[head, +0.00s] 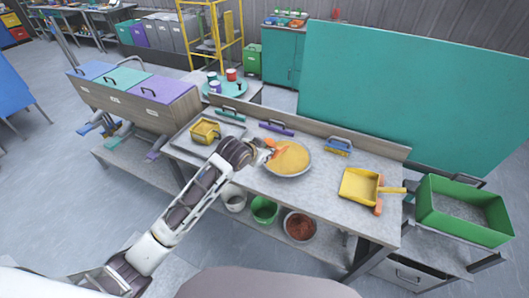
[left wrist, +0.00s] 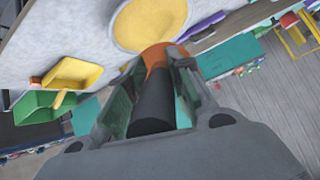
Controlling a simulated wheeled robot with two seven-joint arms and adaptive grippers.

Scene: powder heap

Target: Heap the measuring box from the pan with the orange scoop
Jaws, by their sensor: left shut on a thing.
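The pan (head: 288,176) sits on the workbench and holds a yellow powder heap (head: 293,157), which also shows at the top of the left wrist view (left wrist: 150,22). My left gripper (head: 266,152) is at the pan's left side, shut on the dark handle (left wrist: 158,105) of the orange scoop (left wrist: 156,55). The scoop's orange head (head: 277,147) is at the pan's left part; I cannot tell whether it touches the powder. A yellow box (head: 205,131), apparently the measuring box, stands on a grey tray (head: 230,131) left of the pan; its contents are unclear. My right gripper is out of view.
A yellow dustpan (head: 358,184) lies at the bench's right, with a green bin (head: 463,218) beyond it. The bench between pan and dustpan is clear.

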